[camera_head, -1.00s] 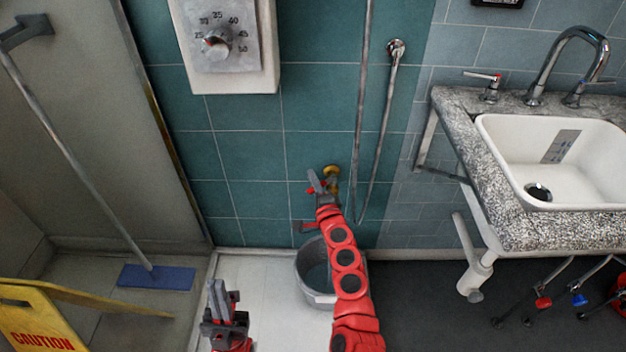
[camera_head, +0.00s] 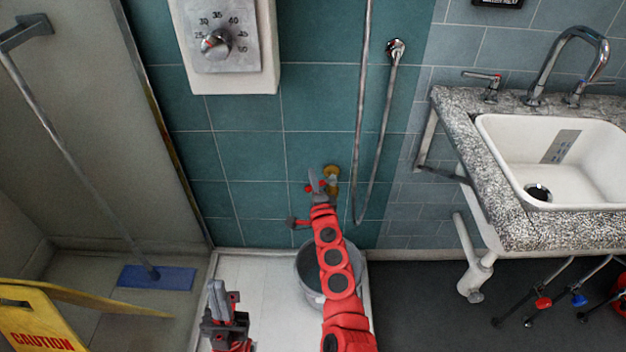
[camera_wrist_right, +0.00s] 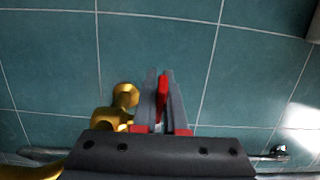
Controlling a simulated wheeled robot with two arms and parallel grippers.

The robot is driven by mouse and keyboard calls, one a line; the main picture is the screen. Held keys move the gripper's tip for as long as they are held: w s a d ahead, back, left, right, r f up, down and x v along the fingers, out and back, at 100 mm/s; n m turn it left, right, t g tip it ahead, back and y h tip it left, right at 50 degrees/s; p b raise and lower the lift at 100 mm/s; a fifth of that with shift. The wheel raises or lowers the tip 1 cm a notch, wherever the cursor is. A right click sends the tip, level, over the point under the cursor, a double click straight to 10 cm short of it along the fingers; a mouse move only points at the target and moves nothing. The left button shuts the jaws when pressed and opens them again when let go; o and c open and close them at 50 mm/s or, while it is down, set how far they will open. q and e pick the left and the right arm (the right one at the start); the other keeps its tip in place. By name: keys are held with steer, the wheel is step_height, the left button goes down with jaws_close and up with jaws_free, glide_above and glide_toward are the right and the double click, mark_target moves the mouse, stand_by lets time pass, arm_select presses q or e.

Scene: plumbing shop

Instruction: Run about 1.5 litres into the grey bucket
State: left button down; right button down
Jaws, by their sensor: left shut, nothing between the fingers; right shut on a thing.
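The grey bucket (camera_head: 305,278) stands upright on the white tray floor below the brass tap (camera_head: 332,174). My right arm hides part of it, and I cannot tell whether water is in it. My right gripper (camera_head: 315,180) is at the tap on the teal wall. In the right wrist view the gripper (camera_wrist_right: 160,98) is shut on a red lever (camera_wrist_right: 162,92), with the brass tap body (camera_wrist_right: 122,100) just to the left. No stream of water is visible. My left gripper (camera_head: 218,292) is shut and empty, low and left of the bucket.
A shower control (camera_head: 217,43) and a hanging hose (camera_head: 383,125) are on the wall. A sink (camera_head: 500,165) in a speckled counter stands at right. At left are a blue-headed squeegee or mop (camera_head: 155,277) and a yellow caution sign (camera_head: 35,322).

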steer(key=w+m+h+b, duration=0.1)
steer(key=m+h+b, duration=0.1)
steer(key=h, duration=0.1)
steer(key=w+m+h+b, duration=0.1)
steer(key=m+h+b, duration=0.1)
steer(key=h, duration=0.2)
steer(key=w+m+g+h+b, duration=0.1)
steer(key=m+h+b, duration=0.1)
steer(key=m+h, duration=0.1)
steer(key=shift+w+d+h, duration=0.1)
steer(key=shift+d+h, duration=0.25)
steer(key=shift+h, duration=0.05)
steer(key=c, duration=1)
jaws_free()
steer(key=shift+o, duration=0.2)
